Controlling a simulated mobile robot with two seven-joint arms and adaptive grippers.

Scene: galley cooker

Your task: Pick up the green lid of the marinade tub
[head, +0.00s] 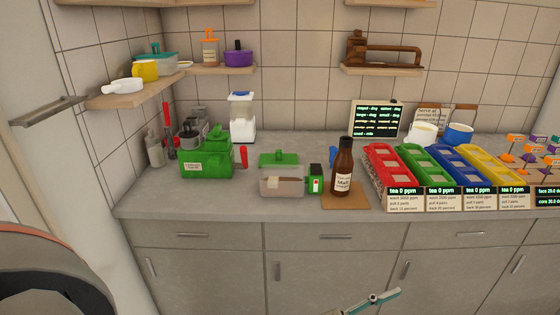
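A flat green lid (279,158) with a small raised grip lies on the grey counter. Just in front of it stands a low, pale see-through tub (282,187) with brownish contents; I cannot read a name on it. The lid looks apart from the tub. To the left stands a bulky green container (205,162) with a white label too small to read. A thin pale and teal forked piece shows at the bottom edge; it may be part of my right gripper (373,299), well below and in front of the counter. My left gripper is not in view.
A dark bottle (343,168) stands on a brown board (344,202) right of the tub, beside a green and black device (316,180). A red-topped item (243,156) and a white appliance (242,118) stand nearby. Coloured bins (385,165) fill the right.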

